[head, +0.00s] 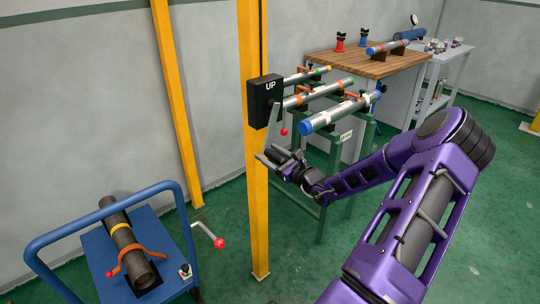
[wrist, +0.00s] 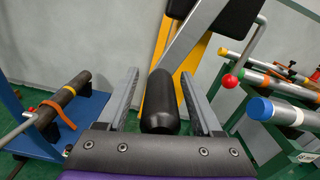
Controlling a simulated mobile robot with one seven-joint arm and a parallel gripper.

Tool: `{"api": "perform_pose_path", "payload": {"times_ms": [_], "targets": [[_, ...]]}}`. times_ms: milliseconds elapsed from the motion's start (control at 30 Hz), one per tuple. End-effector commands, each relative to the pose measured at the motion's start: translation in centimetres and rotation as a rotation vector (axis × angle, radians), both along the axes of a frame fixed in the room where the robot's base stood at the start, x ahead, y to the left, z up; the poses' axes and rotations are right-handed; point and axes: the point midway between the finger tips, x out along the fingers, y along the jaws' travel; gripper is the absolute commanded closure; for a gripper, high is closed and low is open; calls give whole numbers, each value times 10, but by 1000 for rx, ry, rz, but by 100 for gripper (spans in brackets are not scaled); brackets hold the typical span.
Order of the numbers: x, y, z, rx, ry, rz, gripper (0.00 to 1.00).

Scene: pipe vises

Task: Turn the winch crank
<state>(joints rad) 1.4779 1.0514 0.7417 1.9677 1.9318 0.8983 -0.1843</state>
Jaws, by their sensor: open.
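A black box marked UP (head: 264,101) is mounted on a yellow post (head: 255,190). A thin metal crank with a red ball knob (head: 283,131) hangs from the box's right side. In the wrist view the crank's red knob (wrist: 230,80) is at upper right, beyond the fingers, and the dark box (wrist: 222,16) is at the top. My gripper (head: 272,157) is open, below the box and close in the picture to the red knob, with no visible contact.
A green stand (head: 340,155) holds several pipes right of the post. A blue cart (head: 110,250) with a dark pipe (head: 127,240) is at lower left. Another red-knobbed crank (head: 218,243) is beside the cart. A wooden-topped workbench (head: 350,65) stands behind.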

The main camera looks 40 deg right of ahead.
Motion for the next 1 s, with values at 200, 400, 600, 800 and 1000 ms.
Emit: {"api": "perform_pose_path", "payload": {"times_ms": [200, 400, 600, 800, 1000], "targets": [[0, 0, 0, 0, 0, 0, 40], [0, 0, 0, 0, 0, 0, 76], [0, 0, 0, -1, 0, 1, 100], [-1, 0, 0, -1, 1, 1, 100], [-1, 0, 0, -2, 1, 1, 100]]}}
